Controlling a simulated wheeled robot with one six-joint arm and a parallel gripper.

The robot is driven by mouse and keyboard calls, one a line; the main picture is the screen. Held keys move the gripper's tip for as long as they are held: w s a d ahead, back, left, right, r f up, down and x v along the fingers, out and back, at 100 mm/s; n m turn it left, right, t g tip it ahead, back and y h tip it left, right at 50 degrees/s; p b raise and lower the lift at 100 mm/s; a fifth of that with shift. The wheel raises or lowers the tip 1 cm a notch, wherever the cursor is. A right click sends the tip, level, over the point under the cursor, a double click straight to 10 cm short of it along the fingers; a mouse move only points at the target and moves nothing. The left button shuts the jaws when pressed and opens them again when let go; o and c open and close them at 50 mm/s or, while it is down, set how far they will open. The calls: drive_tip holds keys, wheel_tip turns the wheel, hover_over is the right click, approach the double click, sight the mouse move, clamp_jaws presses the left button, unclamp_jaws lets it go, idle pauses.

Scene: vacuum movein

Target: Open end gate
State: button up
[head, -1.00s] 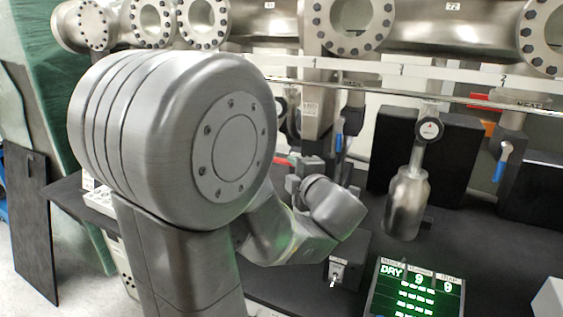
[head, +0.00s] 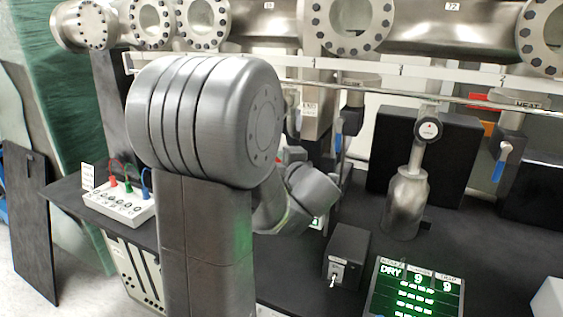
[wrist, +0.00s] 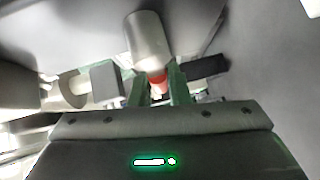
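In the wrist view the two dark green fingers of my gripper (wrist: 161,88) stand apart. A red part (wrist: 157,82) at the end of a pale grey cylinder (wrist: 148,42) shows in the gap between them; I cannot tell whether the fingers touch it. In the head view my arm hides the gripper. Valves with blue handles (head: 338,142) and (head: 499,170) hang under the steel pipe. I cannot tell which fitting is the end gate.
On the black bench are a switch box (head: 346,252), a green-lit display (head: 415,290) and a white box with coloured plugs (head: 118,203). A white rail (head: 400,83) crosses above.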

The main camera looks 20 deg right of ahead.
clamp_jaws()
